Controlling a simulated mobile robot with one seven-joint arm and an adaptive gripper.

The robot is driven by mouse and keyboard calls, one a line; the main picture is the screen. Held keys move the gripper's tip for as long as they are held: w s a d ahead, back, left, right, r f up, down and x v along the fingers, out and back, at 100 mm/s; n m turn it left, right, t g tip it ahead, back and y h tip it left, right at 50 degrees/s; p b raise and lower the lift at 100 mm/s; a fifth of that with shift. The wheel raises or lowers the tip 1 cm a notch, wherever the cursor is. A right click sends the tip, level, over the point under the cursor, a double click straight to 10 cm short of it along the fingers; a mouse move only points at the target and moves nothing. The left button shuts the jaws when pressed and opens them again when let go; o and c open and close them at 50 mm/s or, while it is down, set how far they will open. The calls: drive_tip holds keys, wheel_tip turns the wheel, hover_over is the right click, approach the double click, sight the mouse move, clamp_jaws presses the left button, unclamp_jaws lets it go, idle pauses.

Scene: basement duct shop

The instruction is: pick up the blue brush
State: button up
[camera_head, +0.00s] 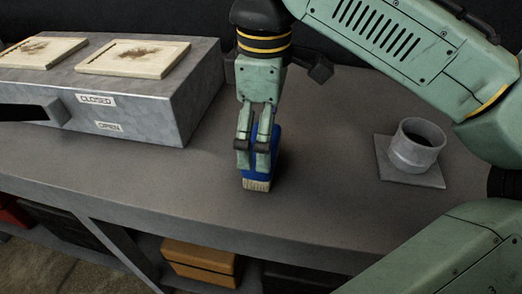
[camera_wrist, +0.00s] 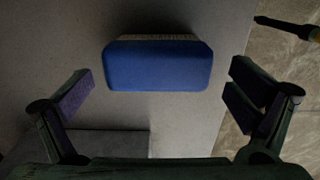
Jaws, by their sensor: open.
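The blue brush (camera_head: 262,180) is on the grey workbench, with its pale bristles toward the bench's front edge. In the head view my gripper (camera_head: 253,158) hangs over the brush and its fingers hide part of it. In the wrist view the blue brush body (camera_wrist: 158,66) lies ahead, between the lines of the two spread fingers. My gripper (camera_wrist: 160,92) is open there, with a clear gap on each side of the brush. A strip of bristles shows along the brush's far edge.
A grey metal box (camera_head: 150,110) labelled CLOSED and OPEN stands at the left, with two pale plates on top. A metal collar on a square plate (camera_head: 417,150) sits at the right. The bench's front edge is near the brush. Orange boxes (camera_head: 200,262) lie on the shelf below.

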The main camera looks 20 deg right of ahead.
drive_tip(key=shift+w+f, duration=0.2)
drive_tip(key=shift+f, duration=2.75)
drive_tip(key=c, duration=1.1)
drive_tip(key=shift+r, duration=0.1)
drive_tip(key=shift+a+r, duration=0.1)
drive_tip(key=shift+r, duration=0.45)
wheel_tip(320, 180, up, 2)
drive_tip(key=shift+r, duration=0.15)
drive_tip(key=s+a+r+b, duration=0.1)
drive_tip(key=s+a+b, duration=0.1)
drive_tip(key=s+a, duration=0.8)
drive_tip(key=shift+s+a+r, duration=0.25)
drive_tip(key=shift+s+a, duration=0.05)
drive_tip(key=shift+s, duration=0.75)
